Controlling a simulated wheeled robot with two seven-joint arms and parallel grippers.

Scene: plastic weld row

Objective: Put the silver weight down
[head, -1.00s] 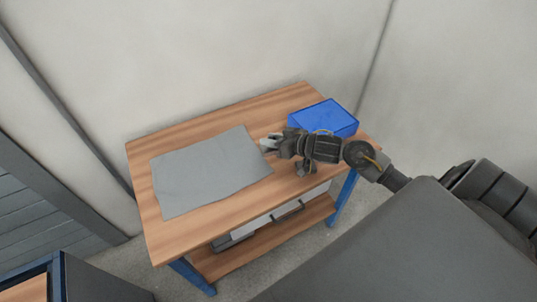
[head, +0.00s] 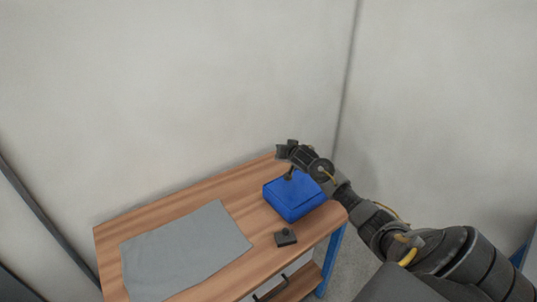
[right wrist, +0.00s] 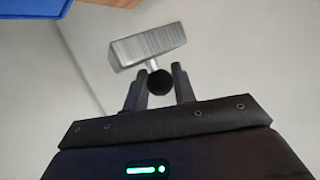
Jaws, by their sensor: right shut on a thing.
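The silver weight (right wrist: 148,45) is a brushed metal block on a short stem with a dark round knob. In the right wrist view my right gripper (right wrist: 158,88) is shut on it at the knob, and the block stands out past the fingertips. In the head view my right gripper (head: 291,150) is near the table's back right corner, at the far side of the blue box (head: 294,196). The weight is small and hard to make out there. I cannot tell its height above the table. My left gripper is not in view.
The wooden table (head: 262,228) carries a grey cloth (head: 185,250) at the left and a dark block with a knob (head: 286,237) in front of the blue box. Bare wood lies between cloth and box. A pale wall (head: 180,90) stands behind.

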